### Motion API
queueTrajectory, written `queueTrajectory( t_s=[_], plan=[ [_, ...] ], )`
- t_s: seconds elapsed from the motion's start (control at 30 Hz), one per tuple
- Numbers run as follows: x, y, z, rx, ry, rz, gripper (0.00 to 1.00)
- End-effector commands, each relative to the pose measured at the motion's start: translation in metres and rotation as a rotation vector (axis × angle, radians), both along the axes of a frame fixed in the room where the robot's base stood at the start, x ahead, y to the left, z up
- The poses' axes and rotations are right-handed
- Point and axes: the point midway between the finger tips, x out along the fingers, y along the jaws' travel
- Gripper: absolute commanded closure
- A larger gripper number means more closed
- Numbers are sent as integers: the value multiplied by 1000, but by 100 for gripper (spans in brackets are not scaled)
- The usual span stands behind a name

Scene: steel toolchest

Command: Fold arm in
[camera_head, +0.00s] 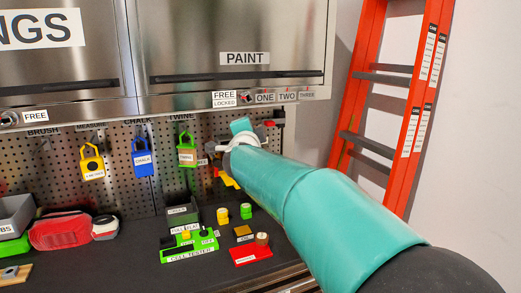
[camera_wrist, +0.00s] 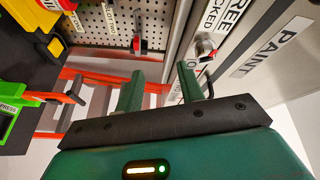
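My teal arm reaches from the lower right of the head view up to the pegboard's right end, below the PAINT cabinet. It is stretched out, not folded. My gripper (camera_wrist: 160,68) shows in the wrist view as two green fingers standing well apart, with nothing seen between them. In the head view the arm's own wrist largely hides the gripper. The wrist view is turned on its side, with the PAINT cabinet (camera_wrist: 268,48) to the right of the fingers and the pegboard (camera_wrist: 112,28) above them.
A steel cabinet (camera_head: 180,45) overhangs the bench. Padlocks, including a blue one (camera_head: 142,158), hang on the pegboard (camera_head: 130,195). A green cell tester (camera_head: 190,248) and a red block (camera_head: 250,257) lie on the dark bench beside my arm. An orange ladder (camera_head: 424,100) leans at right.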

Motion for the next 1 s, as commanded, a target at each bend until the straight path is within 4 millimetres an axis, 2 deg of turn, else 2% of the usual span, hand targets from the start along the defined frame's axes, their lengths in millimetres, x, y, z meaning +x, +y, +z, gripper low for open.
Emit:
queueTrajectory(
  t_s=[0.03,0.1,0.27,0.47,0.8,0.9,1.0],
  plan=[
    [-16,-9,8,-54,10,45,62],
    [-39,-17,8,-147,43,118,62],
    [-100,-38,-12,-366,148,272,62],
    [-191,-73,-66,-638,340,435,62],
    [-362,-155,-191,-1006,793,626,62],
    [-398,-173,-216,-1063,902,654,62],
    [-418,-183,-229,-1092,968,669,62]
  ],
)
